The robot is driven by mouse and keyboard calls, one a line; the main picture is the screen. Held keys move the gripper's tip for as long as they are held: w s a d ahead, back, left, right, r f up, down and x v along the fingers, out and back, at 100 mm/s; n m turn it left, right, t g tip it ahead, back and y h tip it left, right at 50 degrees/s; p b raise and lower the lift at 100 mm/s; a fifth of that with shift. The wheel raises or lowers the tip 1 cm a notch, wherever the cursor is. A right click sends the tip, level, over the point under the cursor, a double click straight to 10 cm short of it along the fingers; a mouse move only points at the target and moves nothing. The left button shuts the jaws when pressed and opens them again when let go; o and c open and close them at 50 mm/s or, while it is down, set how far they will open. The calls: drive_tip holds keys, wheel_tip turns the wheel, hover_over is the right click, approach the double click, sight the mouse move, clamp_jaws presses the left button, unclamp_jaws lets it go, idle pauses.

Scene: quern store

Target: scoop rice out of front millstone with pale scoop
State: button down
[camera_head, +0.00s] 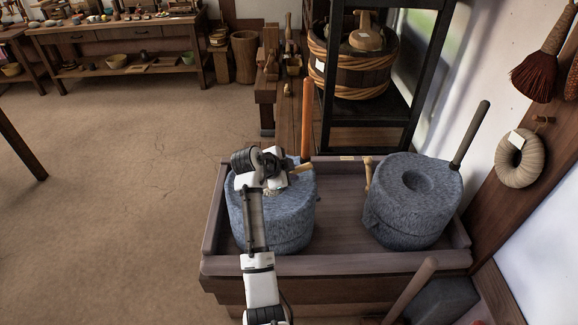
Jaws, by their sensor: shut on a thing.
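The near-left millstone (290,224) is a grey stone drum in a wooden trough, and my arm covers most of its top. My gripper (277,180) is over that top, shut on the pale scoop (303,168), of which only a short pale wooden piece shows to the right of the gripper. The scoop's bowl is hidden, and I cannot tell whether it touches the stone. No rice is visible; the hollow of this millstone is hidden behind my arm.
A second grey millstone (412,212) with an empty-looking hollow stands to the right in the wooden trough (335,262). An orange upright handle (306,115) rises behind the left millstone, a dark one (470,134) at the right. A black rack (368,139) stands behind. Open floor lies left.

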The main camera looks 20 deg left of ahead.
drive_tip(key=f+g+y+p, duration=0.1)
drive_tip(key=g+p, duration=0.1)
drive_tip(key=w+d+g+p, duration=0.1)
drive_tip(key=shift+w+f+g+y+p, duration=0.3)
drive_tip(key=shift+f+g+y+p, duration=0.05)
drive_tip(key=shift+g+y, duration=0.05)
drive_tip(key=shift+s+a+f+g+y+p, duration=0.1)
drive_tip(key=shift+s+f+g+y+p, duration=0.15)
drive_tip(key=shift+g+p, duration=0.4)
drive_tip(key=shift+s+a+f+g+y+p, duration=0.1)
drive_tip(key=shift+s+f+g+y+p, duration=0.1)
drive_tip(key=shift+g+y+p, duration=0.3)
drive_tip(key=shift+w+g+y+p, duration=0.2)
drive_tip(key=shift+g+y+p, duration=0.05)
drive_tip(key=shift+g+p, duration=0.5)
drive_tip(key=shift+g, duration=0.4)
drive_tip(key=shift+r+p, duration=2.05)
drive_tip(key=shift+r, duration=0.6)
